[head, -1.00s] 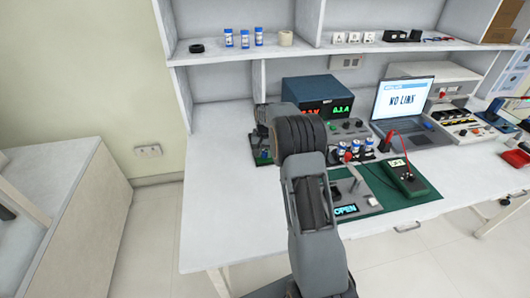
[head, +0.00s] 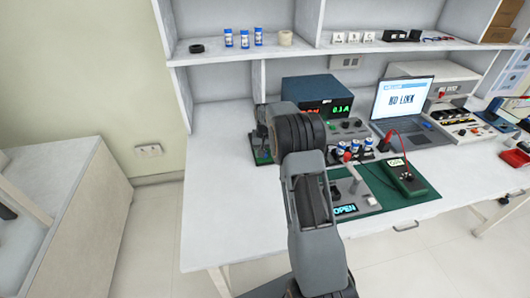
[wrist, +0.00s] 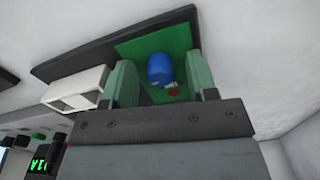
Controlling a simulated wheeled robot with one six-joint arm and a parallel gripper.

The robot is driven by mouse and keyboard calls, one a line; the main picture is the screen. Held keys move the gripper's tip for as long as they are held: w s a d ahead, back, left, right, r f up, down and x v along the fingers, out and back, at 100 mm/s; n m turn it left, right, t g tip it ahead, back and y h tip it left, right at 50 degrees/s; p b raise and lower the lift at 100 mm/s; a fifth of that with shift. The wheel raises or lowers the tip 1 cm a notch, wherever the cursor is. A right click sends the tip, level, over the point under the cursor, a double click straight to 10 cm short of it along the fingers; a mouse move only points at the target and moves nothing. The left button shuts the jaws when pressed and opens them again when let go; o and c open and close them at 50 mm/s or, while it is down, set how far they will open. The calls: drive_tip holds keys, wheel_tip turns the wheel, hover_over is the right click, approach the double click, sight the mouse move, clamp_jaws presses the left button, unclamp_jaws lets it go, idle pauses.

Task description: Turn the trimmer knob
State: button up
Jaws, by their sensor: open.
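In the wrist view a blue rounded knob (wrist: 161,68), which looks like the trimmer knob, sits on a bright green board (wrist: 135,52). My gripper (wrist: 163,82) is open, with one pale green finger on each side of the knob. Gaps show between the knob and both fingers. In the head view the green board (head: 262,156) shows at the back left of the bench, left of the power supply. The knob itself is hidden there behind my arm, and I cannot tell how it is turned.
A small red part (wrist: 174,92) and a white open box (wrist: 78,92) lie close to the fingers. In the head view the power supply (head: 306,91), laptop (head: 403,101) and green meter (head: 405,177) stand to the right. The bench's left side is clear.

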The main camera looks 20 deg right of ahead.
wheel_tip(320, 180, up, 14)
drive_tip(key=p, duration=0.1)
idle(0.5)
drive_tip(key=shift+d+f, duration=0.1)
drive_tip(key=shift+f, duration=0.05)
drive_tip(key=s+a+f, duration=0.1)
drive_tip(key=s+f, duration=0.2)
drive_tip(key=f, duration=0.1)
drive_tip(key=s+a+r+n+t+p, duration=0.1)
drive_tip(key=s+a+r+p, duration=0.1)
drive_tip(key=s, duration=0.6)
drive_tip(key=s+a+r+n+t+p, duration=0.1)
drive_tip(key=s+a+r+p, duration=0.2)
drive_tip(key=s+a+r, duration=0.2)
drive_tip(key=s+a+r+n+t+p, duration=0.1)
drive_tip(key=s+r, duration=0.5)
drive_tip(key=s, duration=0.7)
drive_tip(key=a+n+p, duration=0.1)
drive_tip(key=a+p, duration=0.1)
drive_tip(key=a, duration=0.1)
drive_tip(key=shift+s+a+r+t, duration=0.25)
drive_tip(key=shift+r+t, duration=0.05)
drive_tip(key=shift+r, duration=0.05)
